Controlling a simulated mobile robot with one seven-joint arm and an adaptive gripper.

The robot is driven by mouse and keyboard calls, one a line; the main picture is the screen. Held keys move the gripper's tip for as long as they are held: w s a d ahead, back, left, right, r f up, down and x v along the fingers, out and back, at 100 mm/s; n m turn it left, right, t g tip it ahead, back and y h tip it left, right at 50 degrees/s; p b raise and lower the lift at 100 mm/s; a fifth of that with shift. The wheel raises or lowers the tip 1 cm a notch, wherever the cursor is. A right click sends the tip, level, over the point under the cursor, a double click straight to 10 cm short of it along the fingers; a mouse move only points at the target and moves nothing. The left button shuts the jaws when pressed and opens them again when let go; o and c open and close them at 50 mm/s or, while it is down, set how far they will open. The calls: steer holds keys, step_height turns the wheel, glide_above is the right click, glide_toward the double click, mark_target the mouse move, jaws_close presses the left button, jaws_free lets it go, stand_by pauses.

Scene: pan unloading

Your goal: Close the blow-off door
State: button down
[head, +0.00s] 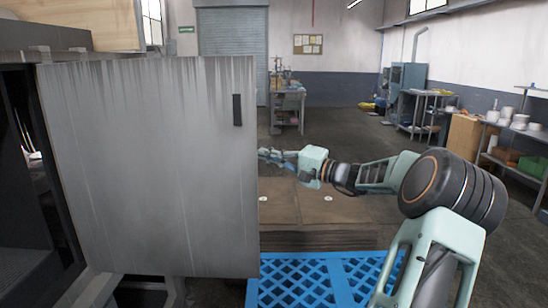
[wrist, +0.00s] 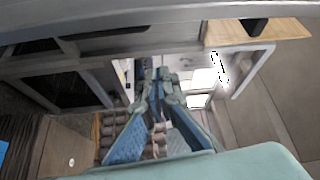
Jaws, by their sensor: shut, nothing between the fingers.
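The blow-off door (head: 150,165) is a large grey streaked metal panel filling the left of the head view. It stands open, swung out from the dark cabinet (head: 18,170) at the left. A black handle (head: 237,110) sits near its upper right edge. My gripper (head: 262,154) is shut and empty, close to the right edge of the door at mid height. The door partly hides the space behind it, and I cannot tell whether the fingertips touch it. In the wrist view, the fingers (wrist: 158,85) point forward, with a grey panel edge across the top.
A blue plastic pallet (head: 320,280) lies in front, with a stack of brown sheets (head: 315,205) behind it. A shelf with white containers (head: 515,125) stands at the right. Workbenches stand farther back, with open floor between.

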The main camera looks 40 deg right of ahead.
mark_target(248, 158)
steer(key=shift+w+a+f, duration=0.1)
steer(key=shift+w+a, duration=0.25)
steer(key=shift+a, duration=0.45)
steer(key=shift+w+a+f, duration=0.1)
steer(key=shift+w+a, duration=0.3)
steer(key=shift+a, duration=0.4)
steer(key=shift+w+a+f, duration=0.1)
steer(key=shift+w+a, duration=0.25)
steer(key=shift+a, duration=0.45)
steer(key=shift+s+a, duration=0.1)
